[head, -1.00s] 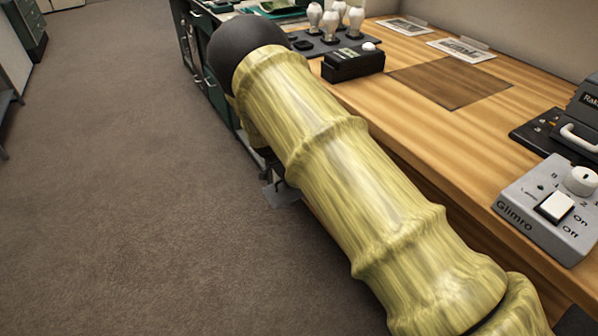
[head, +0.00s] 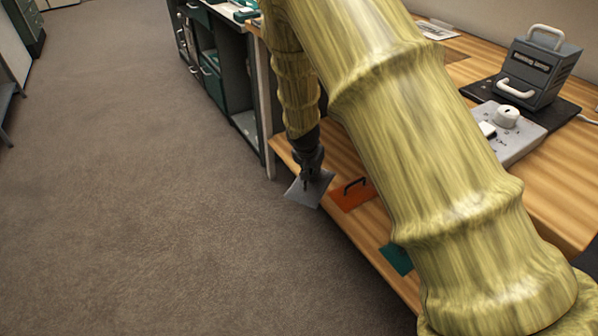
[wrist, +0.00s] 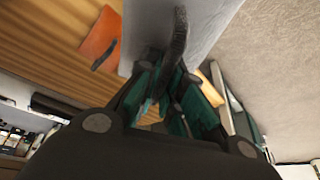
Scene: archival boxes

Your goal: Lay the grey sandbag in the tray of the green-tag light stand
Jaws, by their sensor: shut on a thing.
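The grey sandbag (head: 304,191) hangs tilted below my gripper (head: 309,176), beside the front edge of a low wooden shelf. In the wrist view, the grey bag (wrist: 218,22) fills the top middle, and its dark strap runs down between the fingers of my gripper (wrist: 165,92). My gripper is shut on the grey sandbag by that strap. I cannot tell from these views whether the bag touches the shelf edge. No light stand, green tag or tray can be made out.
An orange piece with a dark handle (head: 352,193) and a green piece (head: 397,258) lie on the low shelf (head: 345,222). Above is a wooden bench with a grey control box (head: 508,128) and a dark device (head: 540,72). Open carpet (head: 150,200) lies left.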

